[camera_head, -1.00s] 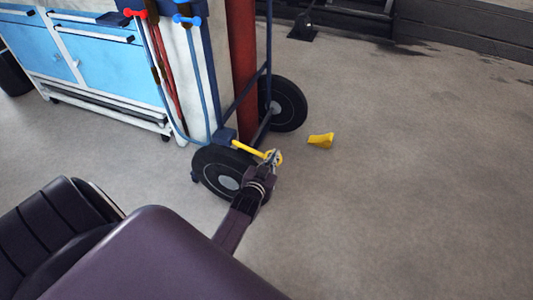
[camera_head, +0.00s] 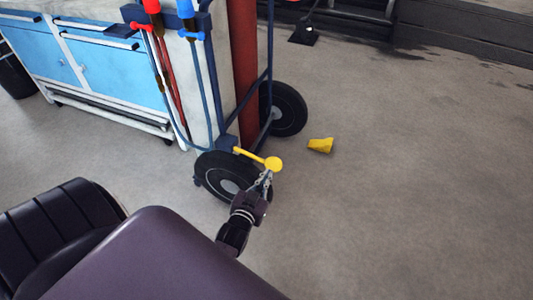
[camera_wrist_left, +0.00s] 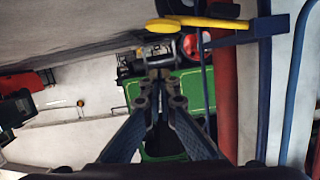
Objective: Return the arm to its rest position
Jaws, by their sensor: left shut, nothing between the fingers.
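My left gripper (camera_head: 264,182) is shut and empty in the head view, in front of the hand truck's near wheel. Its fingertips are close below the round end of a yellow pedal lever (camera_head: 262,160) on the hand truck; whether they touch it I cannot tell. In the left wrist view my left gripper (camera_wrist_left: 159,80) shows its fingers together, and the yellow lever (camera_wrist_left: 200,22) lies across the top, beyond the fingertips. My right gripper is not in view.
The blue hand truck (camera_head: 228,145) carries a red gas cylinder (camera_head: 243,60) and stands on two black wheels. A blue and white cabinet (camera_head: 110,75) is at the left. A yellow wedge (camera_head: 321,145) lies on the floor. The floor (camera_head: 420,190) to the right is clear.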

